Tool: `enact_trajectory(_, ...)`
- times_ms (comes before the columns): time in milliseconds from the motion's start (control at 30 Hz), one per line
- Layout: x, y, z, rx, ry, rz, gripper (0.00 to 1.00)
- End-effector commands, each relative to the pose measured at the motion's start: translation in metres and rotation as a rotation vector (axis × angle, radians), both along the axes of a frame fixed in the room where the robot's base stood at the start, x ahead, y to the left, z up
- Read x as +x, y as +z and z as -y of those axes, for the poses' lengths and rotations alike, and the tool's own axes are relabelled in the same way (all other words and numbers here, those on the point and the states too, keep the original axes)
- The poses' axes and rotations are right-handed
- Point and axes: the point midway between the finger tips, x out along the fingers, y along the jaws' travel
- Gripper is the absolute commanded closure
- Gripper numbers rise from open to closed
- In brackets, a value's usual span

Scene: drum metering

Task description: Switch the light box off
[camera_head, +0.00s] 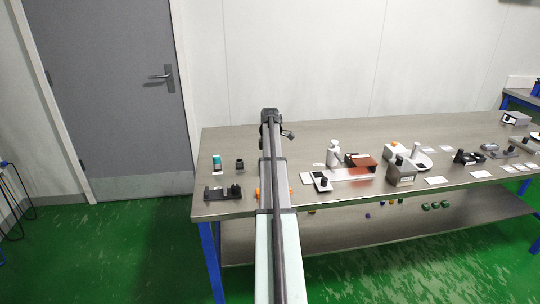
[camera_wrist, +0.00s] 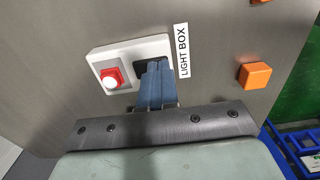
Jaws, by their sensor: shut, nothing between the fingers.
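In the wrist view a white plate (camera_wrist: 100,57) lies on the grey table surface, beside a white label (camera_wrist: 182,50) reading LIGHT BOX. In the head view my arm hides the plate and my fingers.
An orange block (camera_wrist: 255,75) lies right of the label, with another at the top edge. In the head view a black fixture (camera_head: 222,193) stands left of my arm. A white bottle (camera_head: 334,154), a grey box (camera_head: 401,173) and several instruments stand to the right.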

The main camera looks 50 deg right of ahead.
Motion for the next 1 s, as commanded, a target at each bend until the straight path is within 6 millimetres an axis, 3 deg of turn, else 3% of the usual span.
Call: enact_trajectory(1000, 0.0023, -0.0071, 0.0023, -0.03, 0.0, 0.03, 1.0)
